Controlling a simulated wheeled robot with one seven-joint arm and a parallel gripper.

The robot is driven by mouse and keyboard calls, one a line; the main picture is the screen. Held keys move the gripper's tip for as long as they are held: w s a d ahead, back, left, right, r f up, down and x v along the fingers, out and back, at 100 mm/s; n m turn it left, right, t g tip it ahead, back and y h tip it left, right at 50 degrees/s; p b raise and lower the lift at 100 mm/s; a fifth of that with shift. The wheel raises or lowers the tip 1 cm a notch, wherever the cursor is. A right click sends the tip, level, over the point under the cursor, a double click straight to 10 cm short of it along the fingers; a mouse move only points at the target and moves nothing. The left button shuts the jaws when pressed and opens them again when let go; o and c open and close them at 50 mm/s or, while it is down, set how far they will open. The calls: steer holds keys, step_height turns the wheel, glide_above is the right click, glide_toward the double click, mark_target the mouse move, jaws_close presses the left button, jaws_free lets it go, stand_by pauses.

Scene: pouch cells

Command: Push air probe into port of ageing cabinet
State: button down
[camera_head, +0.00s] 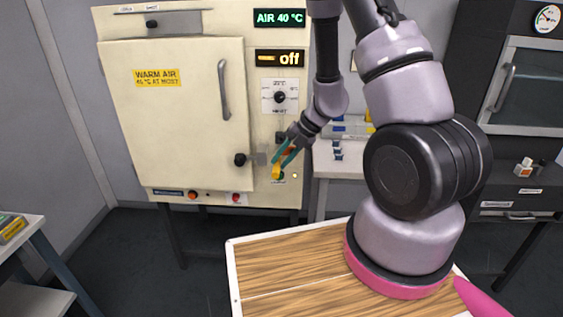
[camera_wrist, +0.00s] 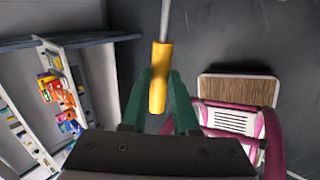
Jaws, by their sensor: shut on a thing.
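The cream ageing cabinet (camera_head: 185,100) stands ahead, its door closed and a display above reading AIR 40 °C. My gripper (camera_head: 283,162) is at the lower right of its front, with its teal fingers shut on the yellow handle of the air probe (camera_head: 276,173). In the wrist view, the yellow handle (camera_wrist: 159,85) sits between the green fingers (camera_wrist: 160,95), and a thin grey rod (camera_wrist: 165,20) runs from it out of the top edge. The rod's tip is out of that view. The port is hidden or too small to make out, so I cannot tell whether the rod is in it.
The door handle (camera_head: 224,90) and a black knob (camera_head: 240,160) stick out left of my gripper. A white side table (camera_head: 340,165) with small items stands to the right.

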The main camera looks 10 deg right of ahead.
steer(key=shift+w+d, duration=0.25)
steer(key=shift+w, duration=0.45)
steer(key=shift+w+d, duration=0.25)
steer(key=shift+w, duration=0.5)
steer(key=shift+w+d, duration=0.25)
steer(key=shift+w, duration=0.45)
steer(key=shift+w+d, duration=0.2)
steer(key=shift+w, duration=0.35)
steer(key=shift+w+d, duration=0.15)
steer(key=shift+w, duration=0.35)
steer(key=shift+w+d, duration=0.1)
steer(key=shift+w, duration=0.2)
steer(key=shift+w+d, duration=0.25)
steer(key=shift+w, duration=0.45)
steer(key=shift+w+d, duration=0.2)
steer(key=shift+w, duration=0.5)
steer(key=c, duration=0.6)
jaws_free()
steer(key=shift+r, duration=0.1)
steer(key=v, duration=1)
steer(key=shift+d+r, duration=0.2)
steer(key=shift+r, duration=0.05)
